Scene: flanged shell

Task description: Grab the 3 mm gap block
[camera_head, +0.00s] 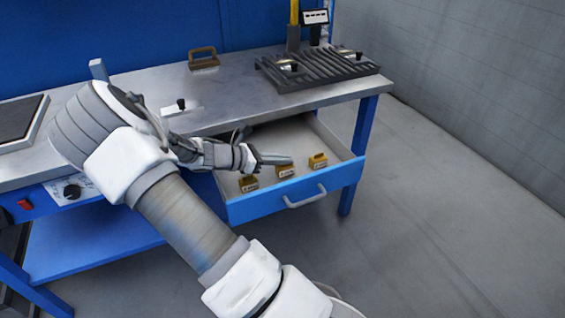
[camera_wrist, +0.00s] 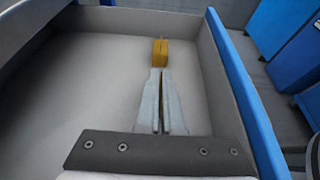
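Three small yellow-brown blocks with labels stand in a row in the open drawer: a left block (camera_head: 249,184), a middle block (camera_head: 285,172) and a right block (camera_head: 318,160). The labels are too small to read, so I cannot tell which is the 3 mm one. My gripper (camera_head: 289,160) points right, its fingertips just over the middle block in the head view. In the wrist view its fingers (camera_wrist: 161,72) lie close together, with only a thin slot between them. One block (camera_wrist: 160,52) shows just beyond the tips. I see nothing held between them.
The drawer (camera_head: 340,178) is pulled out, with a blue front, a handle (camera_head: 305,197) and low side walls around the gripper. The workbench (camera_head: 225,90) above carries a slotted dark rack (camera_head: 318,68) and a brown handled item (camera_head: 203,58). The drawer floor around the blocks is clear.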

